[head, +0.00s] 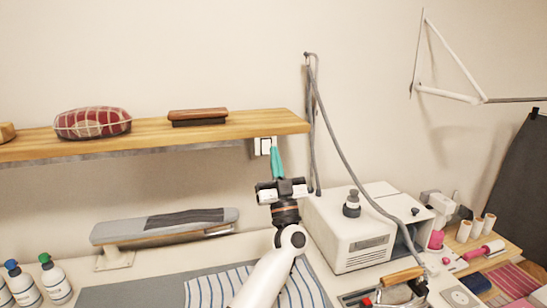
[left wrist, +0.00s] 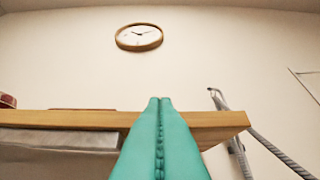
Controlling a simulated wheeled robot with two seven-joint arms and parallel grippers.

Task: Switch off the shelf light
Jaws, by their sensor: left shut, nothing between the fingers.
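A white wall switch (head: 263,146) sits on the wall just under the right end of the wooden shelf (head: 245,128). My left gripper (head: 276,150) is shut and empty, its teal fingers pointing up and toward the wall. The fingertips overlap the right side of the switch in the head view; I cannot tell whether they touch it. A grey strip (head: 150,150) runs under the shelf and looks unlit. In the left wrist view the closed teal fingers (left wrist: 160,100) cover the middle of the shelf edge (left wrist: 70,119), and the switch is hidden. My right gripper is not in view.
On the shelf are a plaid pincushion (head: 93,122) and a wooden brush (head: 198,115). A grey hose (head: 345,155) hangs right of the shelf. A clock (left wrist: 139,37) is above.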

